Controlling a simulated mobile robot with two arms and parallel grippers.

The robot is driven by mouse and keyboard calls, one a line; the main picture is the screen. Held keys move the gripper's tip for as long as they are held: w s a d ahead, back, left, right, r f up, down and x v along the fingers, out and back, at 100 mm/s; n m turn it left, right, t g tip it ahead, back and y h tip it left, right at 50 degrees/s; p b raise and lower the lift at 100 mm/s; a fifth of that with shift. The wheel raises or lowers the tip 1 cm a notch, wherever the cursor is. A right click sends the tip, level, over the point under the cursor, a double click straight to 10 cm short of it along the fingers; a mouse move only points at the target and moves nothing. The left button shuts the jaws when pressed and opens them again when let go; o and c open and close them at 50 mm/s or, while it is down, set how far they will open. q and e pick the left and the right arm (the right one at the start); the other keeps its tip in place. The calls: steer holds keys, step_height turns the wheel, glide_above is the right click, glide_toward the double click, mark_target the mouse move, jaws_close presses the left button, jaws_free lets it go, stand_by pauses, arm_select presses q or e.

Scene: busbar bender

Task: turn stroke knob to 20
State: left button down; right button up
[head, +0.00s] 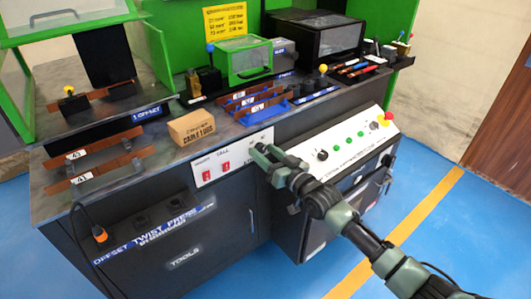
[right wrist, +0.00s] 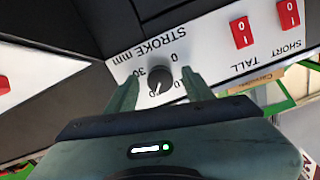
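The stroke knob (right wrist: 158,80) is a dark round knob on a white panel, under the label STROKE mm, seen upside down in the right wrist view. Its white mark points toward the lower left, near a partly hidden number. 0 and 30 are readable around it. My right gripper (right wrist: 160,75) is open, with one finger on each side of the knob and gaps visible between. In the head view my right gripper (head: 262,157) is at the right end of the white panel (head: 240,160) and hides the knob. My left gripper is not in view.
Red SHORT and TALL switches (right wrist: 242,32) sit beside the knob. A second panel with green buttons (head: 349,141) and a red emergency knob (head: 381,119) lies to the right. A cardboard box (head: 191,128) and copper bars (head: 95,160) lie on the bench above.

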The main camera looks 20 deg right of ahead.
steer(key=shift+s+d, duration=0.15)
steer(key=shift+s, duration=0.2)
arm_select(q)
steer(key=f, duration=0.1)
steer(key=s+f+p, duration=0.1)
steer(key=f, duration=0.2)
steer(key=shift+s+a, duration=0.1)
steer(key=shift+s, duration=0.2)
arm_select(e)
steer(key=v, duration=0.7)
